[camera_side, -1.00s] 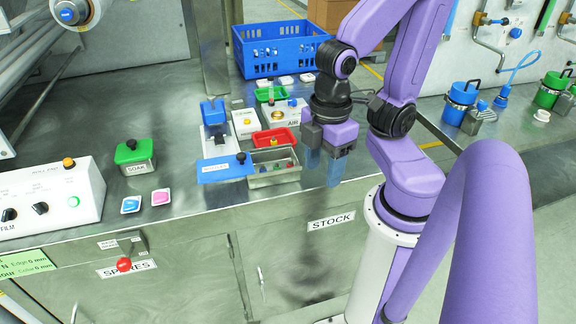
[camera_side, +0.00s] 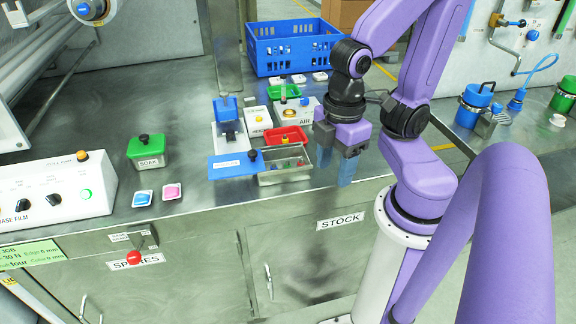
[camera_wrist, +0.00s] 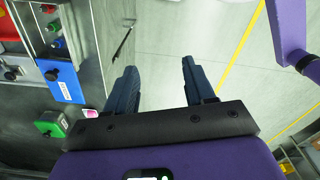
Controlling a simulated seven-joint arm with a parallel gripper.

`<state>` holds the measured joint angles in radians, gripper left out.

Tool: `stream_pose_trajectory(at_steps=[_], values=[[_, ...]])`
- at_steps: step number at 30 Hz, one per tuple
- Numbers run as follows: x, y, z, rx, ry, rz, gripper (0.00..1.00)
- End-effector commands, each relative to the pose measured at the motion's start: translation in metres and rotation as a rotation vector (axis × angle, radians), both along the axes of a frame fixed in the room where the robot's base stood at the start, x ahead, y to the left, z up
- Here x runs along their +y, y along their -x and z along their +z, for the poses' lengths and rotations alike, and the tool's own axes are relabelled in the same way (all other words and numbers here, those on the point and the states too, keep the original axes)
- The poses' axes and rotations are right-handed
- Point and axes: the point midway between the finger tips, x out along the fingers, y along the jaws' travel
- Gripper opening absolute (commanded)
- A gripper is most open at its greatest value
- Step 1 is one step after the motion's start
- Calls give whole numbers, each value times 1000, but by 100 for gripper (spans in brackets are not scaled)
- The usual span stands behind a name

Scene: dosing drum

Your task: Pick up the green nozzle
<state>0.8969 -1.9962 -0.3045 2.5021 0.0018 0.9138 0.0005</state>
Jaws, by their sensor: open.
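Small coloured nozzles lie in a grey metal tray (camera_side: 284,178) at the bench's front edge in the side view. They are too small there to tell the green one surely. In the wrist view a small green piece, likely the green nozzle (camera_wrist: 58,42), shows in the tray at upper left, near red and blue pieces. My gripper (camera_side: 336,165) is open and empty, pointing down, just right of the tray and apart from it. In the wrist view its two fingers (camera_wrist: 158,66) are spread, with the cabinet front and floor behind them.
A blue lid (camera_side: 234,165) with a black knob sits left of the tray. A red tray (camera_side: 286,137), a green tray (camera_side: 283,92) and a blue crate (camera_side: 289,48) stand behind. A green soak box (camera_side: 146,153) is further left. Open bench lies between.

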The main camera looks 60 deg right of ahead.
Motion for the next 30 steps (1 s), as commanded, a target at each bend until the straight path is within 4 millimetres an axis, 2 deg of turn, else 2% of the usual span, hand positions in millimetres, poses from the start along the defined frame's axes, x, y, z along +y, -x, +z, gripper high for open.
stream_pose_trajectory(at_steps=[12,16,20,23,30], values=[[0,0,0,0,0,0,53],[0,-7,0,-4,4,7,53],[-2,-29,0,-13,18,38,53],[-8,-53,0,-22,36,79,53],[-31,-109,-1,-27,85,186,53]])
